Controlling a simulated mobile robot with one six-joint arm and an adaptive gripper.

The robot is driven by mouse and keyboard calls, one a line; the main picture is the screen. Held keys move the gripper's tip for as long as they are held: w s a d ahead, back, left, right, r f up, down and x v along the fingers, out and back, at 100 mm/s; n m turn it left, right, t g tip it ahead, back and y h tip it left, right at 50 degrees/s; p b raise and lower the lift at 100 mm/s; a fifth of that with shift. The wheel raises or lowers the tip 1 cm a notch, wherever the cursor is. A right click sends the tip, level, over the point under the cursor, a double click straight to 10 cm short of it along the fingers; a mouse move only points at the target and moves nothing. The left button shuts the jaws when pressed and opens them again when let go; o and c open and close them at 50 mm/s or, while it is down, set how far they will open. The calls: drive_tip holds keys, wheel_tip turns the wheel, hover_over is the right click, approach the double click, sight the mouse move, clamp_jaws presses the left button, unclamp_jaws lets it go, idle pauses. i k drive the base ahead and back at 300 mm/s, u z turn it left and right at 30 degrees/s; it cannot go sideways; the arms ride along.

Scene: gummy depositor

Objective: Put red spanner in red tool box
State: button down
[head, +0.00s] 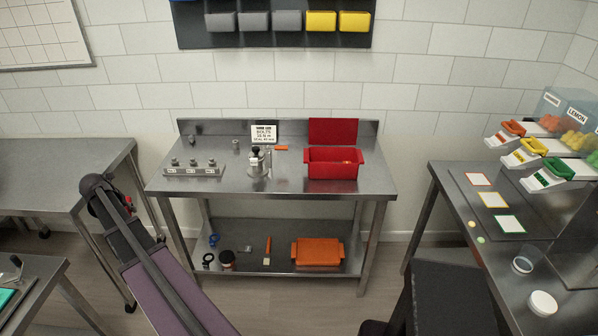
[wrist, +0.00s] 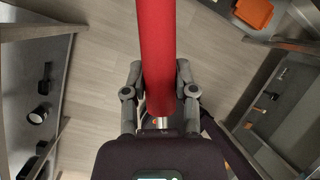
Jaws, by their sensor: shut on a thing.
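The red tool box (head: 333,171) stands at the right end of the steel bench, with a red panel, seemingly its raised lid, behind it. Its inside is only partly seen from here. My gripper (wrist: 159,78) is shut on a long red bar, the red spanner (wrist: 157,35), in the wrist view. The spanner points up the picture and leaves the frame at the top, so its far end is hidden. It is held in the air, with floor seen beyond it. In the head view I cannot make out the gripper or the spanner.
The bench top (head: 222,186) also bears a bolt block (head: 193,170), a metal fixture (head: 258,163) and a small sign (head: 264,133). An orange tray (head: 317,252) and small tools lie on the lower shelf. Side tables stand left and right; floor lies between.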

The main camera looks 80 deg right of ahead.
sight(334, 173)
drive_tip(key=u, duration=0.1)
drive_tip(key=i, duration=1.15)
drive_tip(key=u, duration=0.55)
drive_tip(key=k, duration=0.05)
drive_tip(key=z, duration=2.8)
